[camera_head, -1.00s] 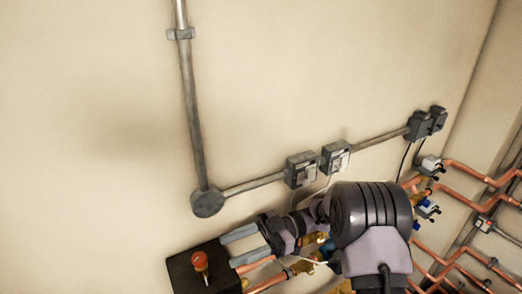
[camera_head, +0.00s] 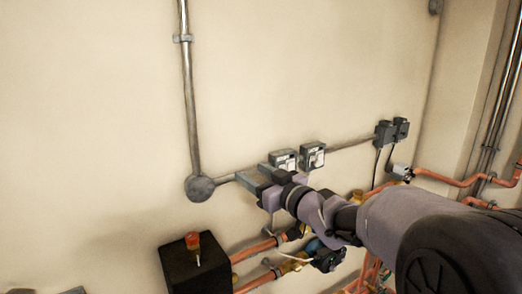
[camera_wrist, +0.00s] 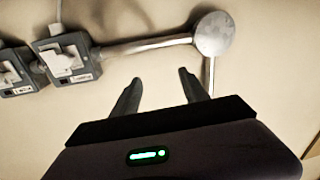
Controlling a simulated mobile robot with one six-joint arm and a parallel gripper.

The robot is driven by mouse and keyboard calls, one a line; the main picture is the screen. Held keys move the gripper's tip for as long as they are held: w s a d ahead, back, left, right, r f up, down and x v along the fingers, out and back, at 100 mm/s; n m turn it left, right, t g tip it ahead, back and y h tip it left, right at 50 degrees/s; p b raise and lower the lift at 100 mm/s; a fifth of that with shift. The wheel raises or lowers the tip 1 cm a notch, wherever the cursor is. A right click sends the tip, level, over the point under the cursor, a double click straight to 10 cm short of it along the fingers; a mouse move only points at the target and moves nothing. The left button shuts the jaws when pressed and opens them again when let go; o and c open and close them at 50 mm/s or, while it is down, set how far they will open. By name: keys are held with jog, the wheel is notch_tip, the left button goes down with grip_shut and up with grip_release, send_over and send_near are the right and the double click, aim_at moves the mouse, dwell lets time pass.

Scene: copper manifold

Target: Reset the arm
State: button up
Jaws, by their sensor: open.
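My arm reaches in from the lower right in the head view. My gripper (camera_head: 254,180) is in front of the wall, close to the grey conduit left of the socket boxes. In the wrist view my gripper (camera_wrist: 160,80) has its two dark fingers apart, with only bare wall between them. The gripper holds nothing. How far the fingertips are from the wall I cannot tell.
Two grey socket boxes (camera_head: 312,155) sit on the conduit, and a round junction box (camera_head: 199,188) is at its left. Below is a black box with a red button (camera_head: 193,247). Copper pipes (camera_head: 441,177) run at the right.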

jog(key=s+d+f+m+g+h+b, duration=0.2)
jog(key=s+d+f+m+h+b, duration=0.75)
jog(key=s+d+f, duration=0.5)
jog(key=s+a+f+m+g, duration=0.1)
jog(key=s+f+g, duration=0.1)
jog(key=s+f, duration=0.2)
jog(key=s+a+f+m+g+b, duration=0.1)
jog(key=s+f, duration=0.3)
jog(key=s, duration=0.7)
jog(key=s+a+f+m+g+b, duration=0.1)
jog(key=s+f+g, duration=0.2)
jog(key=s, duration=0.4)
jog(key=shift+s+f, duration=0.15)
jog(key=shift+f, duration=0.75)
jog(key=shift+d+y, duration=0.1)
jog(key=shift+y, duration=0.15)
